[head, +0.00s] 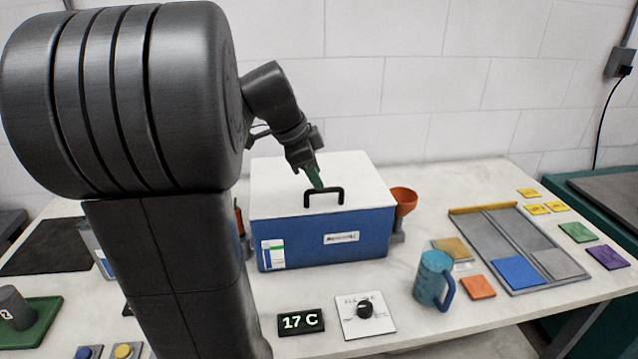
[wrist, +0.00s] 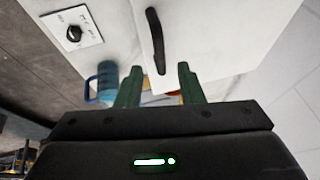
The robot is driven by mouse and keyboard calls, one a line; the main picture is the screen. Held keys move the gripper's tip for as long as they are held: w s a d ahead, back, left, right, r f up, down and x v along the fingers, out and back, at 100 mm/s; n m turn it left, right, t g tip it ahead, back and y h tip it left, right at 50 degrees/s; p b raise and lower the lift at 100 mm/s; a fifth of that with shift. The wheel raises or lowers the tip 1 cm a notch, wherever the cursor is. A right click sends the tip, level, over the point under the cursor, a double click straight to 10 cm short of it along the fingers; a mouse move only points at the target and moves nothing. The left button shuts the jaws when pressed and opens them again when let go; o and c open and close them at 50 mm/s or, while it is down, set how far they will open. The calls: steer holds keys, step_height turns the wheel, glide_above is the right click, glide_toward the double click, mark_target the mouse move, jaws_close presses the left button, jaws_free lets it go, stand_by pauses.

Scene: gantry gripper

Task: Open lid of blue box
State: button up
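The blue box (head: 325,240) stands at the back of the table with its white lid (head: 280,178) closed. A black handle (head: 324,194) is on the lid near its front edge. The handle also shows in the wrist view (wrist: 155,40), just beyond my fingertips. My gripper (head: 317,184) is above the lid at the handle, its green fingers pointing down. In the wrist view its two fingers (wrist: 158,75) are apart with nothing between them. I cannot tell whether the fingers touch the handle.
An orange funnel (head: 404,198) stands close to the box's right side. A teal mug (head: 432,279), a grey tray (head: 520,250) and several colored tiles lie to the right. A display (head: 301,321) and a dial panel (head: 365,316) are in front of the box.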

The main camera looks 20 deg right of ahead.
steer(key=shift+x, duration=1.9)
jaws_close()
